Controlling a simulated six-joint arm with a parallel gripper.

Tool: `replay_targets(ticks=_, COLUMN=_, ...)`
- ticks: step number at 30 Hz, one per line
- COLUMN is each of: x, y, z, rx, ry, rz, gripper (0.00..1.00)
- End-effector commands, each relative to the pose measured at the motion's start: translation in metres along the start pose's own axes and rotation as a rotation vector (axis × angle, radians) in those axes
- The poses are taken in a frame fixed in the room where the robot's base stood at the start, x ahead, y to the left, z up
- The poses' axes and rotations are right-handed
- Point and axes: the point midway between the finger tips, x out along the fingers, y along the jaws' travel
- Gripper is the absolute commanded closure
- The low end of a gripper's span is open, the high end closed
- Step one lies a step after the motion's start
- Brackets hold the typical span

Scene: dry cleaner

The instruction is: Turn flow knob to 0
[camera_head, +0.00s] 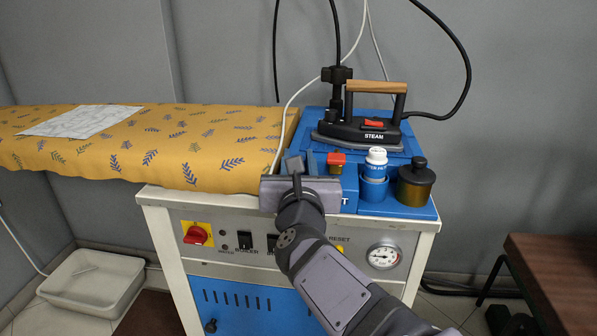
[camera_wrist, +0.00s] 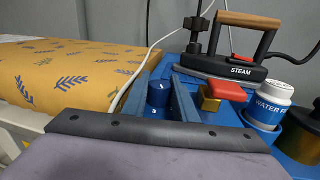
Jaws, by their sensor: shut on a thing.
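The blue flow knob (camera_wrist: 158,94) stands on the blue top of the ironing station in the wrist view. It bears small white marks, but its setting is too small to read. My gripper (camera_wrist: 158,98) has one blue-grey finger on each side of the knob and is shut on it. In the head view my gripper (camera_head: 298,165) reaches the left part of the blue top, and its wrist and fingers hide the knob there.
A red button on a yellow base (camera_wrist: 222,94) sits close right of my fingers. Beyond it are a white-capped bottle (camera_wrist: 270,103) and a dark amber jar (camera_head: 415,185). The steam iron (camera_head: 365,125) stands behind. A yellow padded board (camera_head: 200,150) extends left; a white cable (camera_wrist: 150,55) passes behind my gripper.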

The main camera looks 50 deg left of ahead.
Motion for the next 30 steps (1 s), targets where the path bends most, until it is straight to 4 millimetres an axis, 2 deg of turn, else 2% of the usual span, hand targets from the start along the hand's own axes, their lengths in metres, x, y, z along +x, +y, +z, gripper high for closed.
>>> replay_targets(ticks=15, x=-0.0011, y=-0.0005, z=0.0006, rx=0.0, ry=-0.003, rz=0.17, gripper=0.97)
replay_targets(ticks=28, x=-0.0022, y=0.0006, z=0.004, rx=-0.003, ry=0.002, rz=0.187, gripper=0.97)
replay_targets(ticks=29, x=-0.0021, y=0.0006, z=0.004, rx=-0.003, ry=0.002, rz=0.187, gripper=0.68)
replay_targets(ticks=30, x=-0.0021, y=0.0005, z=0.0039, rx=-0.003, ry=0.002, rz=0.187, gripper=0.67)
